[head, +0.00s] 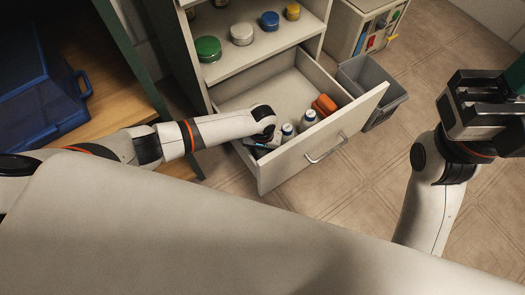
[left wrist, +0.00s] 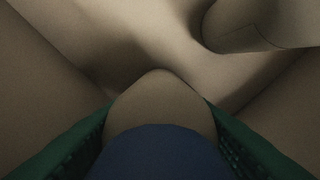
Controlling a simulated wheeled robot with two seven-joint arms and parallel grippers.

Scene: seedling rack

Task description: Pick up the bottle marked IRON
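The open drawer (head: 345,121) holds small white bottles with blue caps. One bottle (head: 287,134) stands beside my left wrist, and another (head: 308,119) is just right of it. My left gripper (head: 263,146) is down in the drawer's left front corner, mostly hidden by my wrist in the head view. In the left wrist view, its green fingers (left wrist: 160,125) press on both sides of a pale bottle with a dark blue cap (left wrist: 160,152). No label is readable, so I cannot tell which bottle is IRON. My right gripper (head: 485,105) is empty at the far right.
An orange item (head: 324,104) lies at the drawer's right side. A second pale cylinder (left wrist: 255,24) is near the held bottle in the left wrist view. Round-lidded jars, one green (head: 208,49), stand on the shelf above. A grey bin (head: 378,85) is behind the drawer front.

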